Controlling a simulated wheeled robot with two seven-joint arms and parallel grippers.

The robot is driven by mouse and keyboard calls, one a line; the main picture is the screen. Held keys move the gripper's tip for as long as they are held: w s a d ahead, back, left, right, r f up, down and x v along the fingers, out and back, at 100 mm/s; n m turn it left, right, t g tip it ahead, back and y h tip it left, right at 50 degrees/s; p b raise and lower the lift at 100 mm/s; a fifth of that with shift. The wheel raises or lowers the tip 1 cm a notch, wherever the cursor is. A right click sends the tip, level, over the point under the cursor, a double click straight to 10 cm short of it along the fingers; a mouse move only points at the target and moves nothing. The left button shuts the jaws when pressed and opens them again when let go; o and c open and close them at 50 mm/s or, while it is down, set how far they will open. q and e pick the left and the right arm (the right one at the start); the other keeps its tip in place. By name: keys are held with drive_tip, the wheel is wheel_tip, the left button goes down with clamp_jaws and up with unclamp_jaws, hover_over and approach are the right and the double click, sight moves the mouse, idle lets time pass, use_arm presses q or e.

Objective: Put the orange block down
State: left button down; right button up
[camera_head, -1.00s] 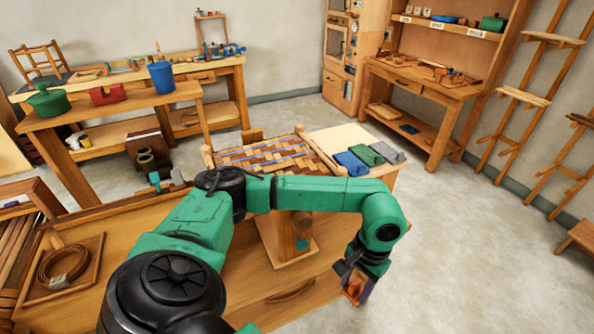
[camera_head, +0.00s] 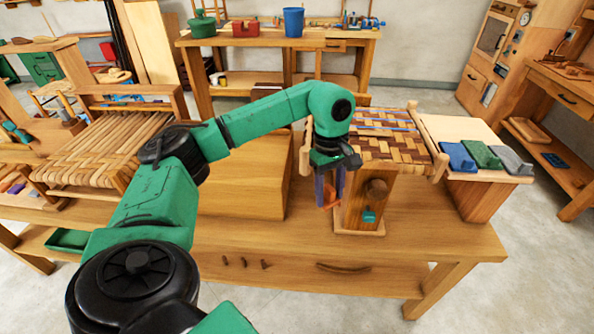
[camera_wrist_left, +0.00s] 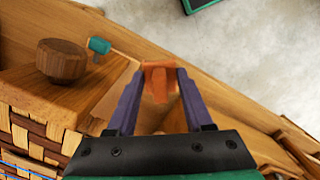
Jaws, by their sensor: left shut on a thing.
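The orange block (camera_head: 331,197) is between the fingers of my left gripper (camera_head: 330,192), which points down above the wooden bench (camera_head: 440,237). In the left wrist view the block (camera_wrist_left: 158,82) sits between the two purple fingertips of the gripper (camera_wrist_left: 159,75), which are shut on it. The block is just left of an upright wooden fixture (camera_head: 362,208) with a round knob and a teal piece. I cannot tell whether the block touches the bench top. My right gripper is not in view.
A woven seat panel (camera_head: 390,137) lies behind the fixture. Blue, green and grey blocks (camera_head: 483,155) lie on a pale board to the right. A large wooden box (camera_head: 245,175) stands left of the gripper. The bench top at right front is clear.

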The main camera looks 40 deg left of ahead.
use_arm(q)
drive_tip(key=a+r+n+t+b, duration=0.2)
drive_tip(key=a+r+n+b, duration=0.6)
drive_tip(key=n, duration=0.8)
drive_tip(key=shift+y, duration=0.3)
drive_tip(key=f+b, duration=0.3)
drive_tip(key=f, duration=0.6)
drive_tip(key=f+b, duration=0.4)
drive_tip(key=f, duration=0.6)
drive_tip(key=f+b, duration=0.4)
drive_tip(key=f, duration=0.6)
drive_tip(key=shift+w+a, duration=0.25)
drive_tip(key=shift+a, duration=0.05)
drive_tip(key=shift+c, duration=1.5)
unclamp_jaws()
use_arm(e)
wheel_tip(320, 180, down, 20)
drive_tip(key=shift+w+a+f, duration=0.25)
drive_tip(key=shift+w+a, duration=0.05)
use_arm(q)
wheel_tip(320, 180, up, 12)
drive_tip(key=s+p, duration=0.1)
drive_tip(key=p, duration=0.1)
drive_tip(key=shift+a+r, duration=0.15)
drive_tip(key=shift+a, duration=0.25)
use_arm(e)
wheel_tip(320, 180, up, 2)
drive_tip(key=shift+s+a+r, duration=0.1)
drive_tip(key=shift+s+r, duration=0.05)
